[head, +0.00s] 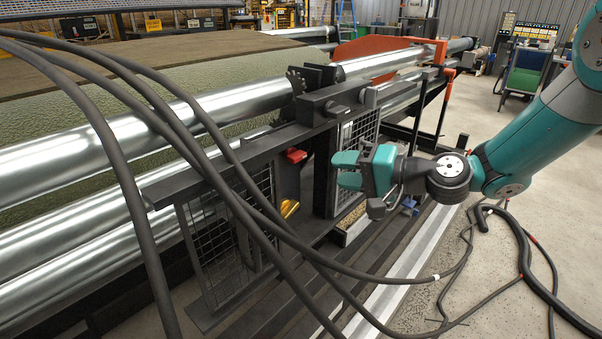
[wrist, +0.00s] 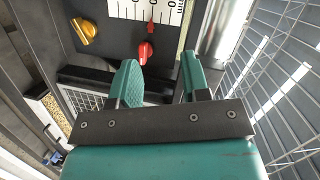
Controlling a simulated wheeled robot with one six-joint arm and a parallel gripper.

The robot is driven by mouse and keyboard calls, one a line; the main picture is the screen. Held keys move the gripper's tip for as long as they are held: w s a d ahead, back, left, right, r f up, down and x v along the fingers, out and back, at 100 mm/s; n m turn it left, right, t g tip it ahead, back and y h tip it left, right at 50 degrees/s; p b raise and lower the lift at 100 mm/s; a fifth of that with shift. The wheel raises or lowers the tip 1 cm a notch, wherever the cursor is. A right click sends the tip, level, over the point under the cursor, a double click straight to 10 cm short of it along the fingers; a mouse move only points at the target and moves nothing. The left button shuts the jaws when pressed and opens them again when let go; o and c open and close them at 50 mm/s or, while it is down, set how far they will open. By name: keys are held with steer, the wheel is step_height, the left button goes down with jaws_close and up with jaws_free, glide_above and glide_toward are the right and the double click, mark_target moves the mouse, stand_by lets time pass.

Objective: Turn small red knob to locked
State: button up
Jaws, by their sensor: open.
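The small red knob (wrist: 145,52) is on a dark panel in the wrist view, just ahead of my gripper and nearest its left finger. It is elongated, with its long side running roughly up and down in that picture. In the head view a red part (head: 295,155) shows on the dark frame, left of my gripper (head: 338,170). My gripper (wrist: 158,68) is open, its two teal fingers apart with nothing between them. The fingers look short of the knob, with a gap in the head view. I cannot read any locked mark.
A larger yellow knob (wrist: 84,30) sits left of the red one; it also shows in the head view (head: 289,208). A white scale plate (wrist: 140,10) with a red pointer (wrist: 151,26) is above. Mesh guards (head: 225,230) and dark hoses (head: 135,190) stand close by.

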mark_target(301, 159)
steer(key=w+d+f+m+t+b, duration=0.1)
steer(key=w+d+f+m+t, duration=0.2)
steer(key=w+f+m+t, duration=0.3)
steer(key=shift+g, duration=0.7)
steer(key=x, duration=0.5)
steer(key=p+x, duration=0.1)
steer(key=x, duration=0.5)
steer(key=f+p+x, duration=0.1)
steer(key=x, duration=0.5)
steer(key=shift+w+d, duration=0.2)
jaws_close()
